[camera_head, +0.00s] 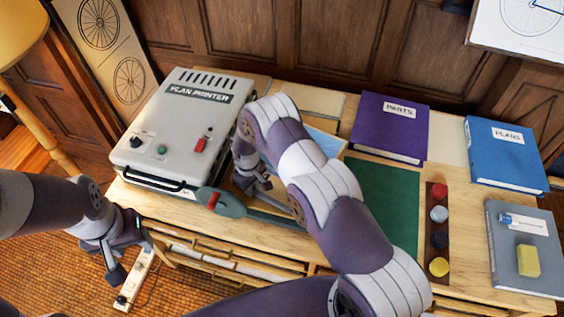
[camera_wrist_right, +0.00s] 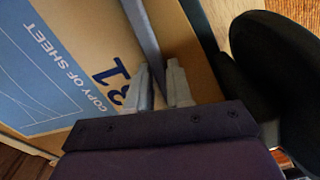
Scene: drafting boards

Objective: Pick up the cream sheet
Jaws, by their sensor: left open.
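A cream-tan sheet with a blue panel, "COPY OF SHEET" and "31" (camera_wrist_right: 118,45) fills much of the right wrist view. In the head view, a blue patch with a pale border (camera_head: 328,143) shows behind my right arm, largely hidden. My right gripper (camera_head: 256,186) is low beside the printer's right side. In the wrist view its two fingers (camera_wrist_right: 160,85) show apart, at the sheet's edge, with a thin grey strip running between them. Whether they grip anything is unclear. My left gripper (camera_head: 130,257) is open and empty, in front of the table at the left.
The plan printer (camera_head: 185,125) stands on the table's left. A grey-green tool with a red part (camera_head: 228,204) lies at its front. A purple binder (camera_head: 390,125), blue binder (camera_head: 503,152), green mat (camera_head: 384,195), dark strip of round pieces (camera_head: 437,225) and grey book (camera_head: 510,260) occupy the right.

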